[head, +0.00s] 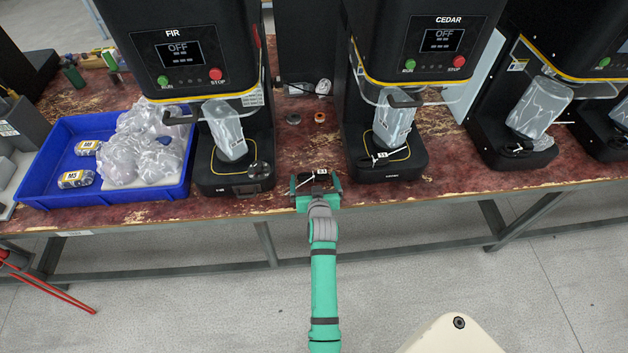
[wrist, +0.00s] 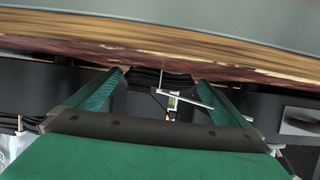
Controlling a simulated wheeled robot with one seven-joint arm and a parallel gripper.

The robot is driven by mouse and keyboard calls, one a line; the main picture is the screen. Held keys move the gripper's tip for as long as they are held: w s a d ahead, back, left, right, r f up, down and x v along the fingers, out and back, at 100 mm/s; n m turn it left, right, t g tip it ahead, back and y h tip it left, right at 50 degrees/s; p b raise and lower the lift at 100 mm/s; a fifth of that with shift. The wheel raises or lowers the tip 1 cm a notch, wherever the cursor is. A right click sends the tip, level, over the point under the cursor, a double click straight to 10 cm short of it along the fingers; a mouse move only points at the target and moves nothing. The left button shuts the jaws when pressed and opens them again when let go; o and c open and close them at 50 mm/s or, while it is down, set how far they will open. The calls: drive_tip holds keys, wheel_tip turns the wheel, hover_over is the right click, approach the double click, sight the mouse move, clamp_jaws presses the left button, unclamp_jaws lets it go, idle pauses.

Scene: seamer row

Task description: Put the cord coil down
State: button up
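The cord coil (head: 308,177) is a small black bundle with a white numbered tag. It is between the two green fingers of my gripper (head: 316,184), at the front edge of the bench between the FIR and CEDAR machines. The wrist view shows the black coil (wrist: 146,78) spanning the gap between the fingertips of my gripper (wrist: 160,80), with its tag hanging beside it. The fingers are apart by about the coil's width and appear closed on its sides. I cannot tell whether the coil's underside touches the bench.
The FIR machine (head: 190,60) and CEDAR machine (head: 430,50) stand left and right, both reading OFF. A tagged black coil (head: 381,158) lies on CEDAR's base. A blue tray (head: 110,196) with bags is at left. The red-brown bench (head: 302,145) is mostly clear between the machines.

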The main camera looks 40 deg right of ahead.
drive_tip(key=shift+r, duration=0.1)
drive_tip(key=v, duration=1.2)
drive_tip(key=s+a+f+n+t+y, duration=0.1)
drive_tip(key=s+a+n, duration=0.1)
drive_tip(key=s+a, duration=0.6)
drive_tip(key=s+a+f+n+t+y, duration=0.15)
drive_tip(key=s+a, duration=0.35)
drive_tip(key=a, duration=0.8)
drive_tip(key=s+a+r+n+y, duration=0.1)
drive_tip(key=s+a+r+y, duration=0.1)
drive_tip(key=s+a+r, duration=0.3)
drive_tip(key=s+a+r+n+t+y, duration=0.1)
drive_tip(key=s+a+r+y, duration=0.1)
drive_tip(key=s+a+r, duration=0.3)
drive_tip(key=s+a, duration=0.1)
drive_tip(key=s, duration=0.3)
drive_tip(key=shift+s+n, duration=0.3)
drive_tip(key=shift+n, duration=0.05)
